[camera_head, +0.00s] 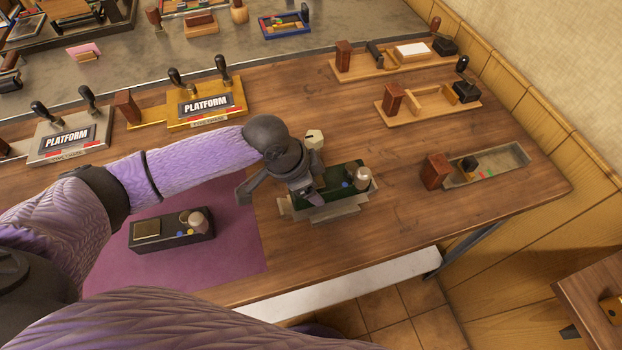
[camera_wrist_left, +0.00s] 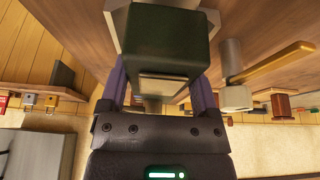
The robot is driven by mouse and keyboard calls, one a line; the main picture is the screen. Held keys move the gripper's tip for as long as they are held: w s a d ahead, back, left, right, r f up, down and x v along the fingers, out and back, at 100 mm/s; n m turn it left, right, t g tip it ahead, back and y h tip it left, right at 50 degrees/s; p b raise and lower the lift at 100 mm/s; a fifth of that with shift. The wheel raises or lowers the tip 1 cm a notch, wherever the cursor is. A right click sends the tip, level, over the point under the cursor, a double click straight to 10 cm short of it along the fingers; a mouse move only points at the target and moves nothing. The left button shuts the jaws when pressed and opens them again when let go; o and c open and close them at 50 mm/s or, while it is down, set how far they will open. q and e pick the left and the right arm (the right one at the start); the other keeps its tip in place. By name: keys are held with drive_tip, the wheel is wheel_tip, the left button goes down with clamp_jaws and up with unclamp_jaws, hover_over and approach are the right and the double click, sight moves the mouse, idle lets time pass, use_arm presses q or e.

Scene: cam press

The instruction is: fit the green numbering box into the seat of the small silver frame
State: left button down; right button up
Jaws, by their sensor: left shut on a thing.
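The green numbering box (camera_head: 343,178) is at the middle of the table in the head view, with a cream knob and a blue button on its top. My left gripper (camera_head: 316,190) is shut on it. In the left wrist view the box (camera_wrist_left: 168,38) sits between the two purple fingers. The small silver frame (camera_head: 335,213) lies directly under the box, its grey stepped edge showing in front. The box and arm hide the frame's seat, so I cannot tell whether the box is in it or just above it. My right gripper is not in view.
A black box (camera_head: 148,242) with knobs lies on the purple mat (camera_head: 240,255) at left. Two PLATFORM stamp stands (camera_head: 206,104) are behind it. Wooden stands (camera_head: 425,107) and a grey tray (camera_head: 515,155) are at right. Bare table lies between the frame and the tray.

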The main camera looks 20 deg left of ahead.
use_arm(q)
drive_tip(key=shift+f+b, duration=0.65)
drive_tip(key=shift+f, duration=0.9)
unclamp_jaws()
drive_tip(key=p+v, duration=0.3)
drive_tip(key=v, duration=0.6)
drive_tip(key=shift+s+a+r, duration=0.1)
drive_tip(key=shift+a+r, duration=0.05)
drive_tip(key=shift+r, duration=0.3)
